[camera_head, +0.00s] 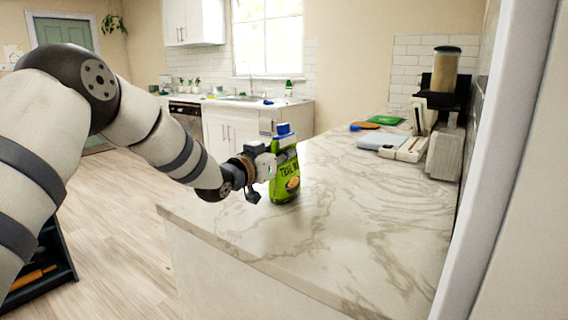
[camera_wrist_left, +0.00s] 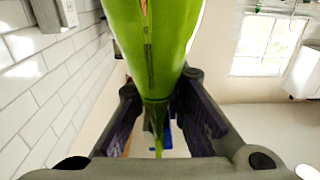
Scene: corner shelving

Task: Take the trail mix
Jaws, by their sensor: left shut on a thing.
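The trail mix (camera_head: 287,182) is a green bag with dark lettering, upright at the left part of the marble counter. My left gripper (camera_head: 270,165) is shut on it from the left side. In the left wrist view the green bag (camera_wrist_left: 157,45) fills the upper middle, and the fingers of my left gripper (camera_wrist_left: 157,115) are on both sides of it. A blue object shows just above and behind the bag in the head view. I cannot tell whether the bag's bottom touches the counter. My right gripper is not in view.
The marble counter (camera_head: 330,225) is clear in front and to the right of the bag. At its back right stand a black dispenser (camera_head: 443,90), a white scale-like device (camera_head: 384,141) and a green board (camera_head: 386,120). A white upright edge borders the right.

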